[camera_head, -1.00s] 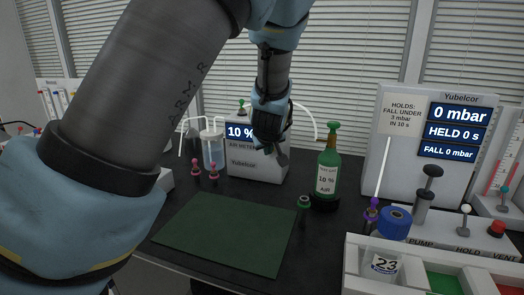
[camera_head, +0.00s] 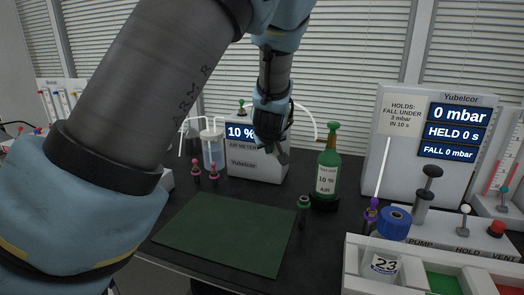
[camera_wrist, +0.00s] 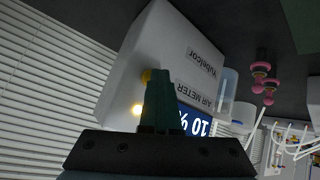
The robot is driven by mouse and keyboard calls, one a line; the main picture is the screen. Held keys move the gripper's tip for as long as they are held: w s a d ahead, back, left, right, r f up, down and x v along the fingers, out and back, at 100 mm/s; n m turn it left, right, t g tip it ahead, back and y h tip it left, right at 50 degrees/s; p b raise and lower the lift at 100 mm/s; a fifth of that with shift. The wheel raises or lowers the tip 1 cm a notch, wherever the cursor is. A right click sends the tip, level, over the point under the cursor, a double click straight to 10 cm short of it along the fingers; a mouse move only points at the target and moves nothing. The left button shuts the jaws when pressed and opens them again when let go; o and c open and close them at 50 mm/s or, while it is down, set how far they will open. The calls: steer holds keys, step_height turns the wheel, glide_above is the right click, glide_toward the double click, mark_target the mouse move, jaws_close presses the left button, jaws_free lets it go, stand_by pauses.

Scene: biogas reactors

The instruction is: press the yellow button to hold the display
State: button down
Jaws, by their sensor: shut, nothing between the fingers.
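The white air meter (camera_head: 255,166) stands on the dark bench, its display (camera_head: 239,131) reading 10 %. It also fills the middle of the wrist view (camera_wrist: 165,50), turned on its side. The yellow button (camera_wrist: 146,75) shows there on the meter's front, beside the fingertips and partly covered by them. A glowing pale-yellow lamp (camera_wrist: 137,109) is near it. My gripper (camera_head: 281,157) is shut and empty at the meter's right front, hiding the button in the head view. Its fingers (camera_wrist: 158,73) overlap the meter's face; I cannot tell whether they touch the button.
A green bottle (camera_head: 328,165) labelled 10 % air stands right of the meter. A green mat (camera_head: 225,233) lies in front. Pink-topped fittings (camera_head: 196,170) and a clear jar (camera_head: 213,152) are at left. A Yubelcor pressure unit (camera_head: 405,175) and a white tray (camera_head: 352,268) are at right.

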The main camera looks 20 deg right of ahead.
steer(key=shift+a, duration=0.1)
steer(key=shift+s+a, duration=0.2)
steer(key=shift+s, duration=0.1)
steer(key=shift+a, duration=0.1)
steer(key=s+a+p, duration=0.2)
steer(key=s+a, duration=0.2)
steer(key=shift+s, duration=0.2)
stand_by(0.3)
stand_by(0.4)
